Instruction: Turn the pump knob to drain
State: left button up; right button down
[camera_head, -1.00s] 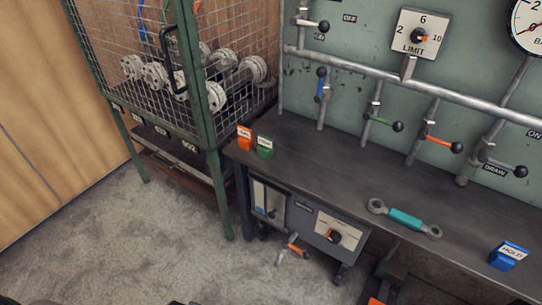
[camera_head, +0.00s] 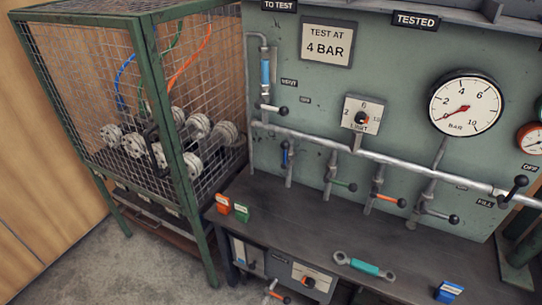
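A grey wheeled unit (camera_head: 290,272) stands under the bench, cut off by the bottom edge of the picture. On its front is a dark knob (camera_head: 308,282) with an orange mark, which looks like the pump knob. Its markings are too small to read, so I cannot tell its setting. A lever with an orange sleeve (camera_head: 276,296) sticks out at the unit's lower front. Neither of my grippers is in view.
A dark bench (camera_head: 300,228) carries a teal-handled wrench (camera_head: 364,267), a blue block (camera_head: 449,292), and orange (camera_head: 223,204) and green (camera_head: 241,211) blocks. A wire cage (camera_head: 110,120) stands left. The wall panel has a LIMIT dial (camera_head: 361,119), a gauge (camera_head: 466,103) and several valve levers.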

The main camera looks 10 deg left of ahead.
aim_at(307, 282)
jog(key=k+l+u, duration=0.15)
jog(key=k+l, duration=0.15)
jog(key=l, duration=0.2)
jog(key=k+l+u, duration=0.2)
jog(key=l, duration=0.25)
jog(key=k+l, duration=0.05)
jog(key=k, duration=0.05)
